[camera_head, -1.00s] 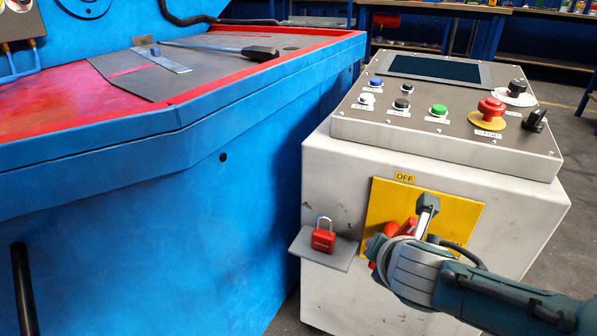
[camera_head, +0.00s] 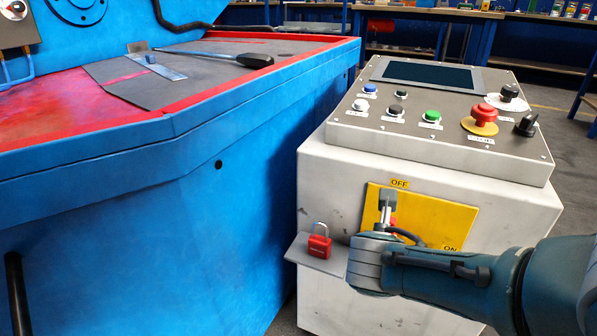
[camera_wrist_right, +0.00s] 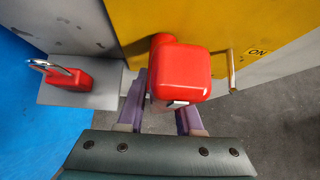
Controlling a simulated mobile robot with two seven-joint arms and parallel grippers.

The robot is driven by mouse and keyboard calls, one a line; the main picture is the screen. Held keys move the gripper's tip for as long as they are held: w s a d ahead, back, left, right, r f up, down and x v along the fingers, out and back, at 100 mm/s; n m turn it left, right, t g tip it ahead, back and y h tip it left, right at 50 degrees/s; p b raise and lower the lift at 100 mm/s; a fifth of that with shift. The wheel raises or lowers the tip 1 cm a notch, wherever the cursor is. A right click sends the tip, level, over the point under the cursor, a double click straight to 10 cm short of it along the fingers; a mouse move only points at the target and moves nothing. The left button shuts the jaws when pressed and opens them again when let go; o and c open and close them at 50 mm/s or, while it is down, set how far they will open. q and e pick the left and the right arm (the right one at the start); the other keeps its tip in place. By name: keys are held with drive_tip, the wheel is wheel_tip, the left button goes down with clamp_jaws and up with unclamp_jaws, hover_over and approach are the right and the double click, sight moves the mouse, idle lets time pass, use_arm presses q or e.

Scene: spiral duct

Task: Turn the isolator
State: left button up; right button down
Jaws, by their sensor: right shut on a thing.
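The isolator's yellow plate (camera_head: 440,218) is on the front of the white cabinet, with an OFF label (camera_head: 399,184) at its top and an ON label (camera_head: 450,247) at lower right. Its red handle (camera_wrist_right: 180,72) fills the middle of the right wrist view; in the head view only a small red part (camera_head: 393,221) shows behind my gripper. My right gripper (camera_head: 387,207) is at the plate's left part, its two fingers (camera_wrist_right: 165,98) on either side of the handle, shut on it. The handle's exact angle is hard to tell. My left gripper is not in view.
A red padlock (camera_head: 319,243) with a raised shackle stands on a small grey shelf (camera_head: 302,256) left of the plate, close to my right wrist. A brass-coloured pin (camera_wrist_right: 231,70) sticks out beside the handle. A blue machine (camera_head: 230,230) stands left; a button panel (camera_head: 440,118) tops the cabinet.

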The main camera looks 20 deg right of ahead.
drive_tip(key=c, duration=0.8)
unclamp_jaws()
drive_tip(key=shift+o, duration=0.2)
drive_tip(key=shift+s+a+r+p, duration=0.1)
drive_tip(key=shift+a+r+p, duration=0.05)
drive_tip(key=shift+r+p, duration=0.2)
drive_tip(key=p+v, duration=0.8)
drive_tip(key=v, duration=0.1)
drive_tip(key=shift+a, duration=0.2)
drive_tip(key=shift+s, duration=0.1)
